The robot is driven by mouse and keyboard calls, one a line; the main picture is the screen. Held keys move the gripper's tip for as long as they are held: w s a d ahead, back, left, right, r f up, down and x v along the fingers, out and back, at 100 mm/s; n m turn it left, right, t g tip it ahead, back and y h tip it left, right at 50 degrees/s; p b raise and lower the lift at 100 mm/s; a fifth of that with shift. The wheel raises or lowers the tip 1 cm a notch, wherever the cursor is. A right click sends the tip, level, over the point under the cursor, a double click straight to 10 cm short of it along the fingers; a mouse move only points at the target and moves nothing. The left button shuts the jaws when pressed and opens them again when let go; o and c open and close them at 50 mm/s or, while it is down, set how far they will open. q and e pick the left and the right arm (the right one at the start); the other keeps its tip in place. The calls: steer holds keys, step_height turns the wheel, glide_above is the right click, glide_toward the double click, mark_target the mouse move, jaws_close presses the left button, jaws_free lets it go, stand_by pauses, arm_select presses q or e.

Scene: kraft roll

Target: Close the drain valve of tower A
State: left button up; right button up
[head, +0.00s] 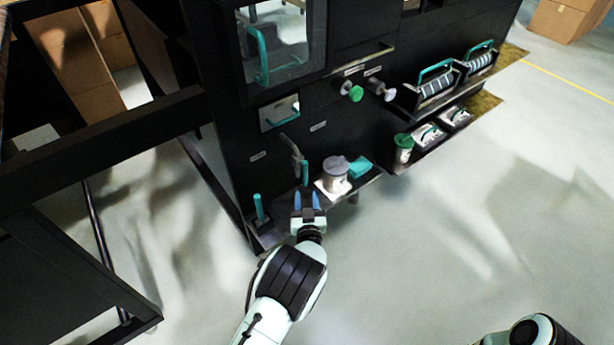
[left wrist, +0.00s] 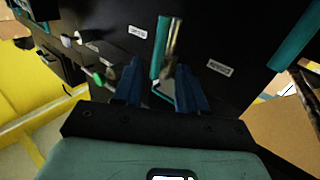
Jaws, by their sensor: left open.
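A lever valve with a teal handle (head: 305,173) and a metal stem hangs on the front of the black machine, handle pointing down. In the left wrist view its teal handle (left wrist: 158,47) shows upright beyond and between the fingertips, with the metal part beside it. Labels nearby are too small to read, so I cannot tell which tower it belongs to. My left gripper (head: 307,199) is open, its blue fingers just below the handle in the head view. The left gripper (left wrist: 158,88) looks empty; contact with the handle cannot be told. My right gripper is out of view.
A shelf holds a grey-lidded canister (head: 336,168) and a teal block (head: 360,167) close right of the lever. Another teal handle (head: 258,207) stands at lower left. A green knob (head: 355,93) is higher up. Black frame beams fill the left; floor at right is clear.

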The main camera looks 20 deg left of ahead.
mark_target(305, 178)
arm_select(q)
steer(key=b+x, duration=0.1)
steer(key=x, duration=0.3)
steer(key=b+x, duration=0.1)
steer(key=x, duration=0.3)
steer(key=shift+f, duration=0.25)
steer(key=shift+w+a, duration=0.2)
steer(key=shift+w, duration=0.45)
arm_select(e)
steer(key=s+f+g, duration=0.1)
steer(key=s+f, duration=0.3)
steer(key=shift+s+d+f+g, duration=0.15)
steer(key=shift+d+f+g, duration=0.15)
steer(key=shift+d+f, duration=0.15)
arm_select(q)
jaws_close()
